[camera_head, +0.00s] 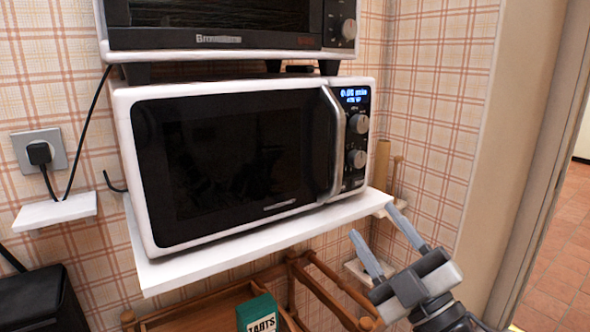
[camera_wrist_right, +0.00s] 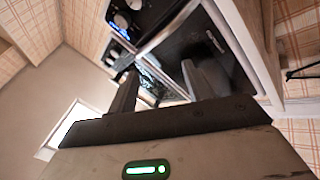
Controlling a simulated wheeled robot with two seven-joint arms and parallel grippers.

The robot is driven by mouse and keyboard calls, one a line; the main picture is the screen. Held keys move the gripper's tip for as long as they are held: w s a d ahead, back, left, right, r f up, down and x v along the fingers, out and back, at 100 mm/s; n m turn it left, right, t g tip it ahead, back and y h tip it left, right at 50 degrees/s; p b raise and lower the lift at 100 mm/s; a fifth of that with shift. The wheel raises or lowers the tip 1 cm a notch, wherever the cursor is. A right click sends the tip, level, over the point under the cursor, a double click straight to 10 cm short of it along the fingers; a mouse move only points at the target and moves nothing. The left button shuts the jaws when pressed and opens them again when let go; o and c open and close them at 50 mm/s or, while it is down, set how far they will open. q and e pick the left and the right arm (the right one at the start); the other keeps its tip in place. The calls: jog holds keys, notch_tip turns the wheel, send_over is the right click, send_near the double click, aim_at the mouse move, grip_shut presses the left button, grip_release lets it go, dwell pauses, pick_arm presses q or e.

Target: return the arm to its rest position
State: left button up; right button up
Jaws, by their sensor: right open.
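My right gripper (camera_head: 380,240) is at the lower right of the head view, below and to the right of the microwave. Its two fingers are spread apart with nothing between them. The right wrist view shows its fingers (camera_wrist_right: 160,88) with the microwave (camera_wrist_right: 210,55) beyond them. In the head view the white microwave (camera_head: 119,115) has its door closed and its blue display lit. My left gripper is not in view.
The microwave stands on a white shelf (camera_head: 155,280), with an oven (camera_head: 230,50) above it. Below are a wooden rack (camera_head: 190,312) and a green box (camera_head: 258,315). A plugged-in socket (camera_head: 57,148) is on the left wall. A doorway (camera_head: 560,230) opens at right.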

jog(key=s+d+f+m+g+h+p, duration=0.1)
jog(key=s+f+m+g+h, duration=0.2)
jog(key=f+m, duration=0.5)
jog(key=s+d+f+m+g+h, duration=0.1)
jog(key=s+f+m+h, duration=0.4)
jog(key=f, duration=0.7)
jog(key=s+f+m+g+h+p, duration=0.1)
jog(key=s+f+m+g, duration=0.1)
jog(key=s+f+g, duration=0.4)
jog(key=s+f, duration=0.3)
jog(key=f, duration=0.2)
jog(key=shift+s+f+m+h, duration=0.2)
jog(key=shift+m+h, duration=0.1)
jog(key=shift+m, duration=0.1)
jog(key=shift+w+a, duration=0.1)
jog(key=shift+c, duration=0.2)
